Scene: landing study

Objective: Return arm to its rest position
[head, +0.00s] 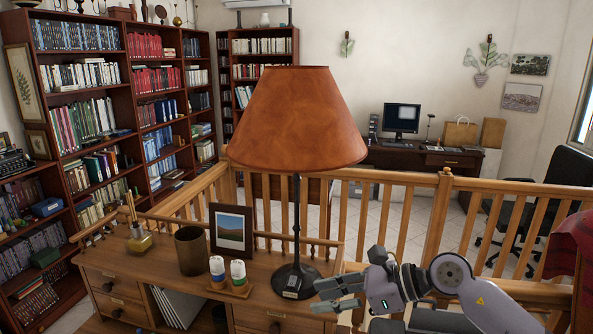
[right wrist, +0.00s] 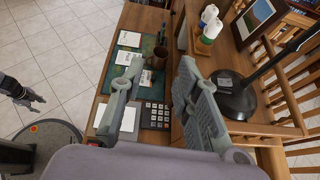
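My right gripper (head: 326,296) is at the lower middle of the head view, its arm coming in from the right. Its two fingers are apart with nothing between them, as the right wrist view also shows (right wrist: 161,66). It is close to the dark round lamp base (head: 296,281), at the right end of the desk's raised part. I cannot tell whether it touches anything. My left gripper (right wrist: 30,98) is small at the left edge of the right wrist view, over the floor, its fingers looking spread and empty. It is not in the head view.
The lamp with an orange shade (head: 300,120) stands tall beside my right gripper. Two bottles (head: 228,272), a brown cup (head: 190,251) and a photo frame (head: 231,230) stand left of it. A calculator (right wrist: 156,115) lies below. A wooden railing (head: 405,222) runs behind.

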